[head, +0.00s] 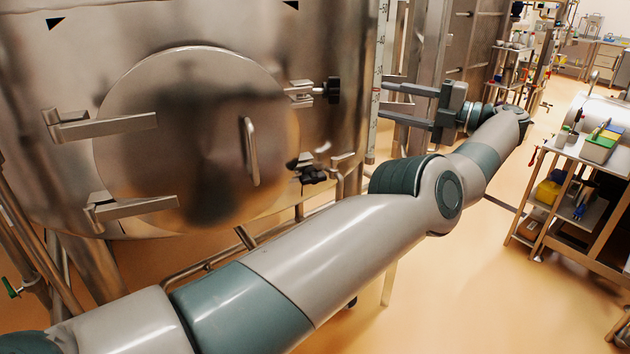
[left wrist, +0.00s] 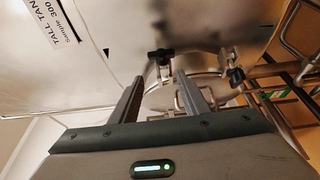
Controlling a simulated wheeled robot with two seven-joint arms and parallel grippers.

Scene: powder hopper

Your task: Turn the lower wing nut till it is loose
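The lower wing nut (head: 313,174) is a dark knob at the lower right edge of the round steel door (head: 190,125). The upper wing nut (head: 333,90) is a black knob above it. My left gripper (head: 384,101) is open and empty, to the right of the upper nut and about level with it, fingers pointing left. In the left wrist view, one black wing nut (left wrist: 160,55), seemingly the upper one, shows ahead between the open fingers, apart from them. The other (left wrist: 235,75), seemingly the lower one, is to the right, outside the fingers. My right gripper is not in view.
The door has a bar handle (head: 250,150) and two hinge arms on its left. Steel pipes and a vertical scale (head: 378,80) stand near my left gripper. A cart (head: 570,160) with bins and bottles stands at the right. The floor between is clear.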

